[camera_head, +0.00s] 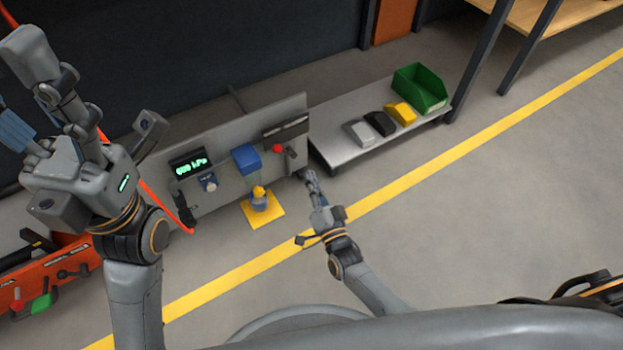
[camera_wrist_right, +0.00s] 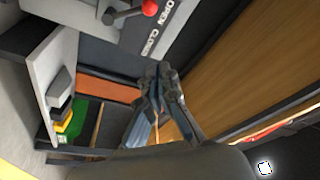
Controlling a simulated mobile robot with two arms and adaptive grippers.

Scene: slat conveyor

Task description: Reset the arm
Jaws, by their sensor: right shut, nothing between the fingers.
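My right gripper (camera_head: 310,178) is in the middle of the head view, above the floor just right of the grey panel's end. Its fingers are shut together with nothing between them. In the right wrist view the closed fingers (camera_wrist_right: 160,78) point up, below a red-knobbed lever (camera_wrist_right: 128,14) with an OPEN/CLOSED label. They look apart from the lever. In the head view, the lever's red knob (camera_head: 278,149) is up and left of the fingertips. My left arm fills the left side; its gripper (camera_head: 14,130) is partly cut off and its opening is unclear.
The grey panel (camera_head: 222,195) carries a green-lit display (camera_head: 189,164) and a blue box (camera_head: 246,158). A yellow plate (camera_head: 265,218) lies at its foot. A low shelf (camera_head: 345,154) holds a green bin (camera_head: 420,88) and small blocks. The floor (camera_head: 480,220) to the right is clear.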

